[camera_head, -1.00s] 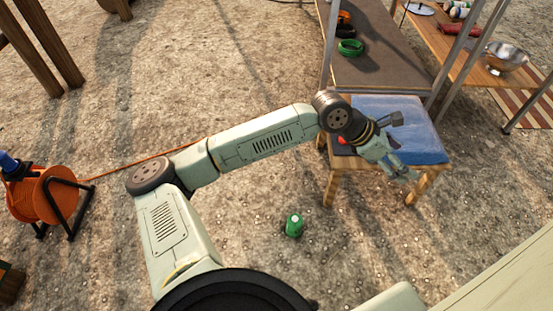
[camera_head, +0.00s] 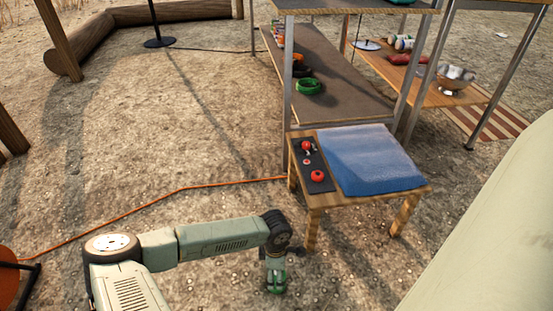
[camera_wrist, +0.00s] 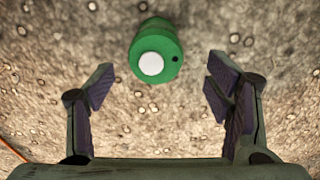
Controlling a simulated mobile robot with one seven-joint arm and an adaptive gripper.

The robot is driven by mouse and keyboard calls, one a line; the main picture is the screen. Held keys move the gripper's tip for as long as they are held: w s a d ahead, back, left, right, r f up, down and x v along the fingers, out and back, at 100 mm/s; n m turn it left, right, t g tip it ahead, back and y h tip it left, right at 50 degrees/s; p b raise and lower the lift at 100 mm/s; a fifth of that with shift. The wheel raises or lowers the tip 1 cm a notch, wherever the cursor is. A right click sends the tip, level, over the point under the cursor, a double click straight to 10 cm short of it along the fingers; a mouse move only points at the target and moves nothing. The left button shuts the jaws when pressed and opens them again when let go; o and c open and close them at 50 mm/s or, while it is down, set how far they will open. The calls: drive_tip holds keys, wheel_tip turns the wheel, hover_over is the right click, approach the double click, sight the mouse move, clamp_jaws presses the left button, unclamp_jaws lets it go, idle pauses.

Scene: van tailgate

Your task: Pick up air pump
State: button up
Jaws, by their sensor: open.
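The air pump appears to be the small green round-bodied object with a white cap (camera_wrist: 155,55) on the gravel ground. In the wrist view it is at the top centre, beyond my fingertips and between their lines. My gripper (camera_wrist: 160,80) is open, with one finger on each side and nothing between the pads. In the head view my gripper (camera_head: 275,272) points down beside the small table, and it partly hides the green object (camera_head: 275,288) below it. I cannot tell the exact height between them.
A low wooden table (camera_head: 312,228) with a blue cloth (camera_head: 370,160) and a dark tray with red-topped items (camera_head: 313,170) stands close by on the right. Metal-framed shelves (camera_head: 345,85) stand behind it. An orange cable (camera_head: 140,208) crosses the ground. Open gravel lies to the left.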

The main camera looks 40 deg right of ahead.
drive_tip(key=b, duration=0.2)
hover_over(275, 291)
drive_tip(key=w+d, duration=0.2)
drive_tip(key=f, duration=0.5)
drive_tip(key=shift+s+d+f, duration=0.1)
drive_tip(key=shift+d, duration=0.1)
drive_tip(key=shift+c, duration=0.3)
drive_tip(key=c, duration=1.5)
